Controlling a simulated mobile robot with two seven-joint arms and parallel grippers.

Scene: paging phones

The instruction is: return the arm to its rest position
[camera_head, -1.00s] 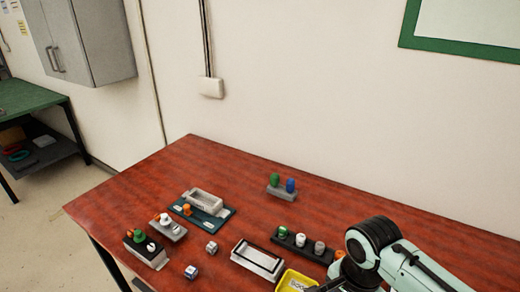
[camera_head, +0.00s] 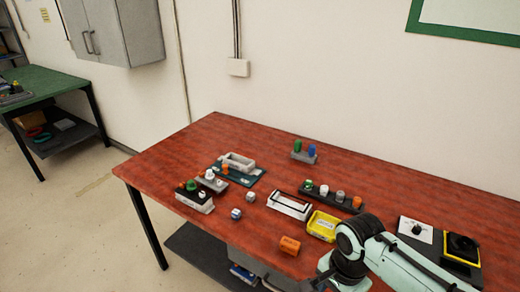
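My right arm (camera_head: 405,262) comes in from the lower right over the front of the red-brown table (camera_head: 190,150). Its dark round joint (camera_head: 352,240) is bent, and the links beyond it run down to the bottom edge of the picture. The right gripper's fingers do not show, so I cannot see whether they hold anything. My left arm and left gripper are not in view.
An orange block (camera_head: 290,246) and a yellow tray (camera_head: 322,225) lie close to the arm. A white-framed holder (camera_head: 290,205), two small dice-like cubes and several peg racks stand further left. A black-and-yellow device (camera_head: 462,248) is at right. The back left of the table is clear.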

